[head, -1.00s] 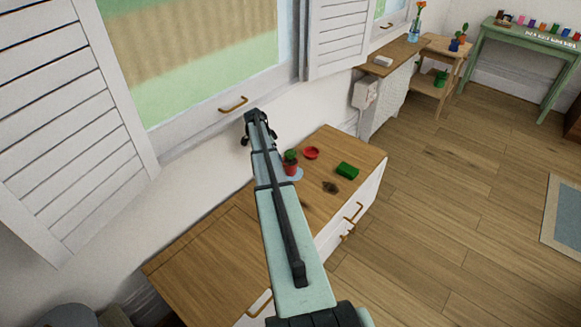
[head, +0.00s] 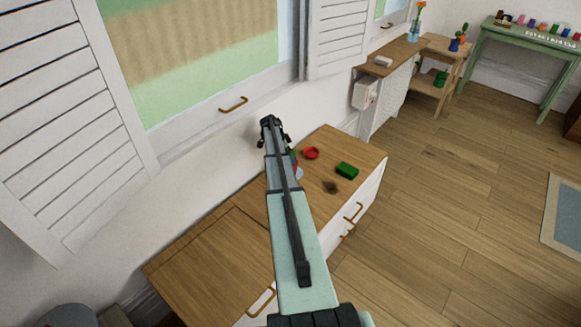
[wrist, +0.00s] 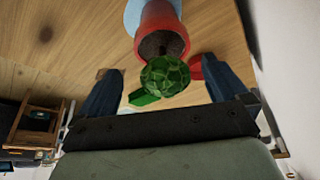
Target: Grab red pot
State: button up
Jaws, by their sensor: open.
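The red pot (wrist: 157,20) stands near the top of the wrist view, with dark soil and a round green cactus (wrist: 166,76) in it. It rests on a light blue disc (wrist: 132,18) on the wooden top. My gripper (wrist: 160,88) is open, with its two dark fingers apart on either side of the cactus in that view. I cannot tell whether they touch it. In the head view my gripper (head: 276,135) hangs above the wooden cabinet near the wall, and my arm hides most of the pot.
On the cabinet top (head: 230,250) lie a red dish (head: 311,153), a green block (head: 346,171) and a dark patch (head: 330,187). The wall and window sill (head: 232,118) are close behind my gripper. The cabinet's near left top is clear.

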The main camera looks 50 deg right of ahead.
jog(key=shift+w+x, duration=0.15)
jog(key=shift+x, duration=1.1)
jog(key=shift+w+x, duration=0.1)
jog(key=shift+x, duration=1.2)
jog(key=shift+c, duration=0.4)
jog(key=c, duration=1.3)
